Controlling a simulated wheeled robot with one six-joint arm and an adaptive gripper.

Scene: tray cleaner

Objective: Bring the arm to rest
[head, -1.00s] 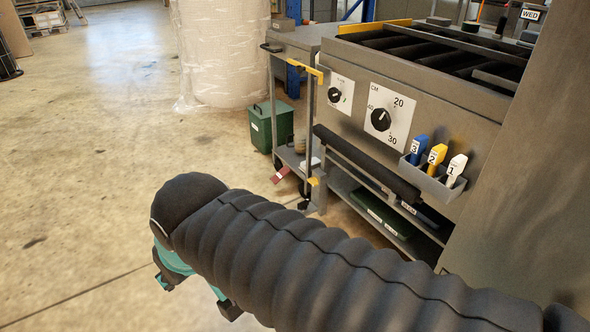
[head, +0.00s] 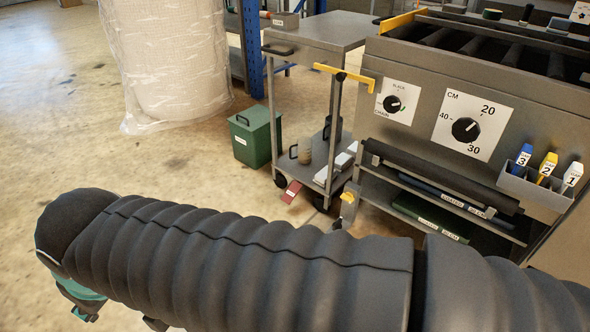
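My arm, in a black ribbed sleeve, crosses the lower part of the head view from the right edge to the lower left. Its rounded black end is at the left. The arm appears apart from the machine.
A steel machine (head: 419,142) with two dials and a holder of numbered tools (head: 533,189) stands at right. A steel trolley (head: 317,32), a green bin (head: 255,136) and a wrapped roll (head: 170,60) stand behind the arm. Open floor (head: 60,130) lies at left.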

